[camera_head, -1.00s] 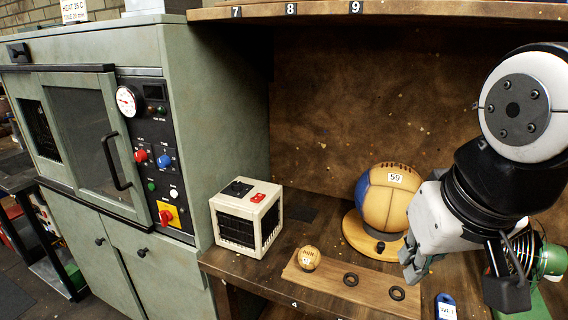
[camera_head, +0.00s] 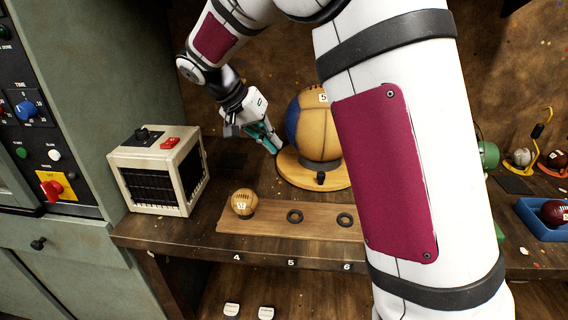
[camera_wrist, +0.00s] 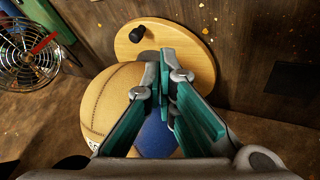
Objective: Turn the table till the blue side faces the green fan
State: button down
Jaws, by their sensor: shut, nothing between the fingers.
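The round wooden table (camera_head: 290,171) stands on the bench with a dark knob (camera_head: 320,177) on its front edge. It bears a tan ball (camera_head: 318,125) whose blue side (camera_head: 292,118) faces left in the head view. The green fan (camera_head: 488,155) is to the right, mostly hidden behind my arm; its wire cage (camera_wrist: 28,50) shows in the wrist view. My gripper (camera_head: 274,146) is shut and empty at the table's left edge, beside the blue side. The wrist view shows the fingers (camera_wrist: 163,82) over the table's rim and the blue panel; contact is unclear.
A cream box with a black grille (camera_head: 158,178) stands at left. In front, a wooden strip (camera_head: 270,226) holds a small ball (camera_head: 243,203) and dark rings. A blue tray (camera_head: 540,219) with a dark red ball is at right. My arm covers the middle right.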

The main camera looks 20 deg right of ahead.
jog(key=w+f, duration=0.2)
send_near(312, 184)
jog(key=w+f, duration=0.1)
jog(key=w, duration=0.1)
jog(key=w+f, duration=0.1)
jog(key=shift+w+d+f, duration=0.35)
jog(key=s+d, duration=0.2)
jog(key=d, duration=0.1)
jog(key=shift+f, duration=0.25)
jog(key=shift+s+d, duration=0.2)
jog(key=shift+d, duration=0.05)
jog(key=shift+s+d+n+t+b, duration=0.4)
jog(key=shift+s+d+n+b, duration=0.15)
jog(key=shift+s+d, duration=0.1)
